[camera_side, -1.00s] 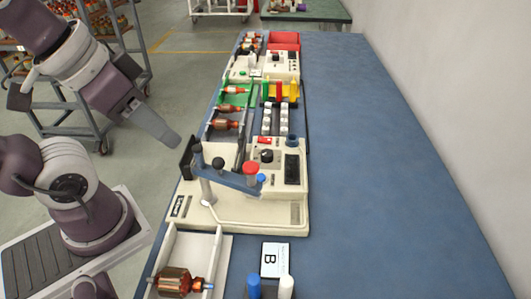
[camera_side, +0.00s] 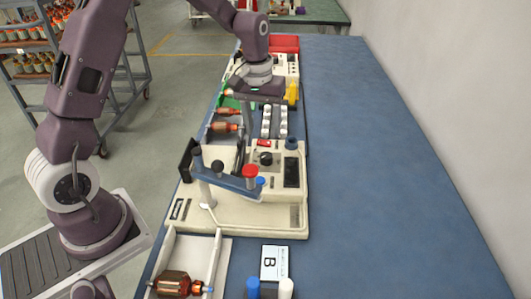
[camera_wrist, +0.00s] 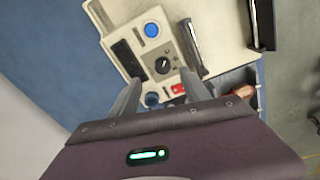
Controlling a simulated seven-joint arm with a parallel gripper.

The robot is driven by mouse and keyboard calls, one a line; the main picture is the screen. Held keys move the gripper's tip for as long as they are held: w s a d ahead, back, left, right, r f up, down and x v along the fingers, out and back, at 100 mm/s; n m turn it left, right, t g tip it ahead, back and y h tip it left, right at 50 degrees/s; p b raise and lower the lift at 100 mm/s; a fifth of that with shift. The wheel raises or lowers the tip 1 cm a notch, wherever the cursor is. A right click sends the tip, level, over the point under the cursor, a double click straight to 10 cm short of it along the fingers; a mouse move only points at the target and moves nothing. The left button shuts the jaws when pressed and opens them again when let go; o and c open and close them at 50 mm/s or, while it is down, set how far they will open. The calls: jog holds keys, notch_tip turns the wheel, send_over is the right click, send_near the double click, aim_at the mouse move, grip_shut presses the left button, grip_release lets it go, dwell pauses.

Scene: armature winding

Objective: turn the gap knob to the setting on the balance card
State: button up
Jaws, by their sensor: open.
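The gap knob seems to be the round black knob (camera_side: 266,158) with a white pointer mark on the cream machine (camera_side: 250,212). It also shows in the wrist view (camera_wrist: 163,65), just beyond my fingertips. My gripper (camera_wrist: 162,82) is open and empty, its fingers spread to either side below the knob in the picture, apart from it. The balance card (camera_side: 271,278) is white with a large "B" and lies on the blue bench in front of the machine. Its smaller print is too small to read.
A blue arm with a red knob (camera_side: 250,171) reaches across the machine near the gap knob. A dark display (camera_side: 291,173) and red switch (camera_side: 263,143) flank it. A copper armature (camera_side: 173,284) lies in a tray. The bench's right side (camera_side: 390,170) is clear.

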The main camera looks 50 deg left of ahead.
aim_at(265, 155)
jog(key=shift+n, duration=0.3)
jog(key=f, duration=0.3)
jog(key=w+f, duration=0.1)
jog(key=f, duration=0.6)
jog(key=shift+w+a+f, duration=0.15)
jog(key=shift+a+f, duration=0.05)
grip_shut()
jog(key=m, duration=0.4)
jog(key=shift+m+g, duration=0.3)
jog(key=shift+g, duration=0.1)
jog(key=shift+a+m, duration=0.15)
jog(key=shift+m, duration=1.85)
